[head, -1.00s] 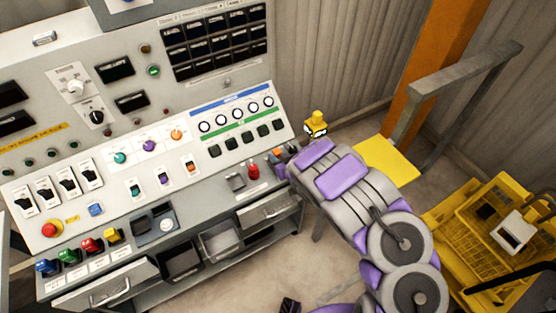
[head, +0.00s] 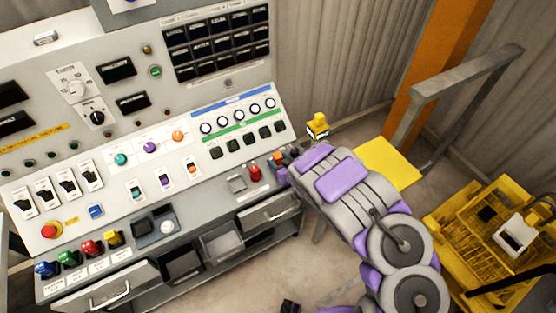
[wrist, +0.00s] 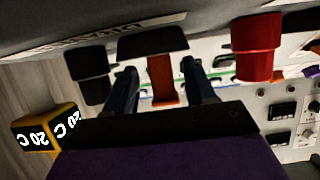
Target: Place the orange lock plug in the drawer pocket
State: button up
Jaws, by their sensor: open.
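The orange lock plug (head: 277,158) stands at the right end of the console's front ledge. In the wrist view the orange plug (wrist: 163,80) shows between my two fingers, with a dark block at one end of it; I cannot tell whether they touch it. My gripper (wrist: 161,88) is open around the plug. In the head view my gripper (head: 284,172) is beside the plug and partly hidden by my arm. A drawer (head: 268,212) with a handle is below the ledge, and another drawer (head: 108,287) stands out at the lower left. The inside of the right drawer is not clear.
A red plug (head: 255,173) stands just left of the orange one; it also shows in the wrist view (wrist: 256,47). Open bins (head: 222,243) sit under the console. A yellow block (head: 317,125) is behind my wrist. Yellow crates (head: 480,220) stand at the right.

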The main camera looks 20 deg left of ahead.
jog(key=p+v, duration=0.2)
jog(key=v, duration=0.9)
jog(key=shift+r, duration=0.1)
jog(key=w+d+r+m+t+h, duration=0.1)
jog(key=w+d+r+m+h, duration=0.1)
jog(key=w+d+r+h, duration=0.35)
jog(key=w+d+r+m+t+h, duration=0.1)
jog(key=w+d+r+h, duration=0.15)
jog(key=d, duration=0.65)
jog(key=s+d+r+m+g+h, duration=0.2)
jog(key=s+d+r+m+h, duration=0.1)
jog(key=s+d+r, duration=0.4)
jog(key=s+d+r+m+g+h, duration=0.25)
jog(key=s+d+r, duration=0.2)
jog(key=d, duration=0.45)
jog(key=s+a+r+g+y, duration=0.1)
jog(key=s+r+g, duration=0.1)
jog(key=s, duration=0.8)
jog(key=s+r+m+g+y, duration=0.1)
jog(key=s+r+g, duration=0.2)
jog(key=s, duration=0.8)
jog(key=s+a+r+g+y, duration=0.1)
jog(key=s+r+g, duration=0.2)
jog(key=s, duration=0.7)
notch_tip(320, 180, up, 2)
jog(key=shift+s+a+r, duration=0.2)
jog(key=shift+s+a, duration=0.1)
jog(key=shift+s, duration=0.1)
